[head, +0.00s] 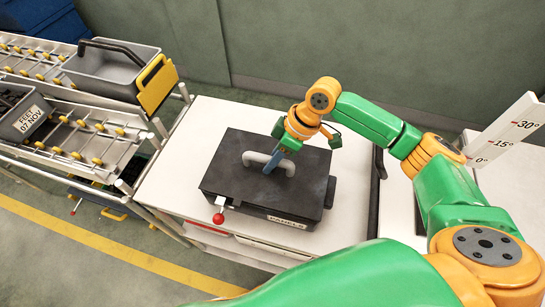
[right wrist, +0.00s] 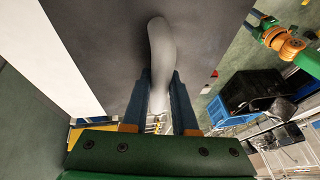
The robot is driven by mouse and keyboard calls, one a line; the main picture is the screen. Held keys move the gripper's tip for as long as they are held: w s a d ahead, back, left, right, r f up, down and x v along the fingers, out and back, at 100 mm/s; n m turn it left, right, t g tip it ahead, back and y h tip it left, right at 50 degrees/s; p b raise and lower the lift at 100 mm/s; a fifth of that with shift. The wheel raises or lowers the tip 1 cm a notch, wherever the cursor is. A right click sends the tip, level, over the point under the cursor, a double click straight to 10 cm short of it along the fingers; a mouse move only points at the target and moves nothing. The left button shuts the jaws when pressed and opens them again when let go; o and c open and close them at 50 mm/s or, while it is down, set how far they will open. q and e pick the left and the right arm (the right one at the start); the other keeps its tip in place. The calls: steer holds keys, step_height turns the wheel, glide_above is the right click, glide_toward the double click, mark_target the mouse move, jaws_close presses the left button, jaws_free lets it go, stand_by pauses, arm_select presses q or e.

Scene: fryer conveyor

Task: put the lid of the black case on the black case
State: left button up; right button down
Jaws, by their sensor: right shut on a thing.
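The lid of the black case (head: 235,150) is a flat dark plate with a grey bar handle (head: 254,158). It lies over the black case (head: 255,211), which stands on a white-topped bench. A gap between lid and case is not clear from here. My right gripper (head: 274,163) reaches down from above with its blue fingers shut on the handle. In the right wrist view the handle (right wrist: 160,60) runs between the two fingers, with the dark lid (right wrist: 110,45) behind it.
A red-knobbed lever (head: 218,218) and a white label (head: 288,221) are at the case's front. The white bench top (head: 165,190) is bare at left. A roller rack (head: 95,130) with grey bins (head: 110,65) stands left. An angle scale (head: 505,130) stands right.

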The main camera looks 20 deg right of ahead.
stand_by(0.4)
steer(key=shift+f, duration=0.3)
steer(key=shift+c, duration=1.5)
jaws_free()
step_height(320, 180, up, 3)
steer(key=p, duration=0.3)
steer(key=shift+p, duration=0.35)
steer(key=shift+r, duration=2)
